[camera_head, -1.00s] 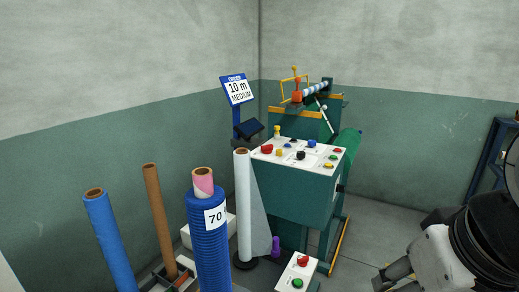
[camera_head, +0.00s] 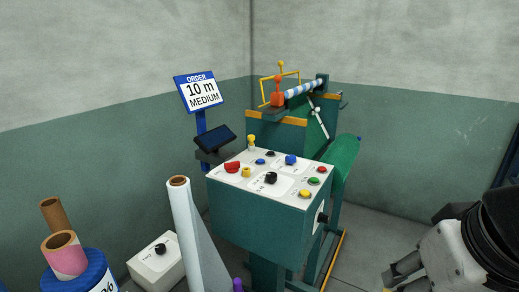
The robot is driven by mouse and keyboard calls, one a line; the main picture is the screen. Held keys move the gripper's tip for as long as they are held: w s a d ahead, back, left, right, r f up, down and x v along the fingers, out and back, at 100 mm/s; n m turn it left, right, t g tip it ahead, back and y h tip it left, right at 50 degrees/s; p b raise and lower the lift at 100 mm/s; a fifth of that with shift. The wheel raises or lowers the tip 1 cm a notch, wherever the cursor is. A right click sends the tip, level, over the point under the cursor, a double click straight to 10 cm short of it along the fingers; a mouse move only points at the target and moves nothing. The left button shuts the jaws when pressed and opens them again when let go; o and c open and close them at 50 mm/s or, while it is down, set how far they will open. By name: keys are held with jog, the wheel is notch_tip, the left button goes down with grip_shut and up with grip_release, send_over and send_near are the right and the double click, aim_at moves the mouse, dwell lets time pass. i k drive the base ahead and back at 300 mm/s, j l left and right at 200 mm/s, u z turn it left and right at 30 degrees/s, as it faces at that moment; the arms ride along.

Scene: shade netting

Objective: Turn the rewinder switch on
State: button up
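The rewinder machine's green cabinet (camera_head: 265,225) stands in the middle, with a sloped white control panel (camera_head: 228,174) on top. The panel carries a black rotary knob (camera_head: 271,178), a red knob (camera_head: 232,167), and several yellow, blue, green and red controls. Another black knob (camera_head: 160,249) sits on a low white box (camera_head: 150,268) at the lower left. The labels are too small to tell which control is the rewinder switch, or its position. My gripper (camera_head: 391,276) is at the lower right, apart from the panel; its fingers are partly cut off by the bottom edge.
An order sign (camera_head: 202,93) reads 10 m MEDIUM, above a dark tablet (camera_head: 214,138). A white roll (camera_head: 185,225) stands left of the cabinet. A green net roll (camera_head: 341,158) is behind the panel. Floor shows at right.

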aim_at(231, 167)
jog(key=i+l, duration=1.5)
jog(key=i+l+u, duration=0.2)
jog(key=u, duration=0.2)
jog(key=i+l+u, duration=0.1)
jog(key=l+u, duration=0.3)
jog(key=i+l+u, duration=0.1)
jog(key=l+u, duration=0.25)
jog(key=i+j+u, duration=0.15)
jog(key=u, duration=0.3)
jog(key=i+u, duration=0.4)
jog(key=k, duration=0.1)
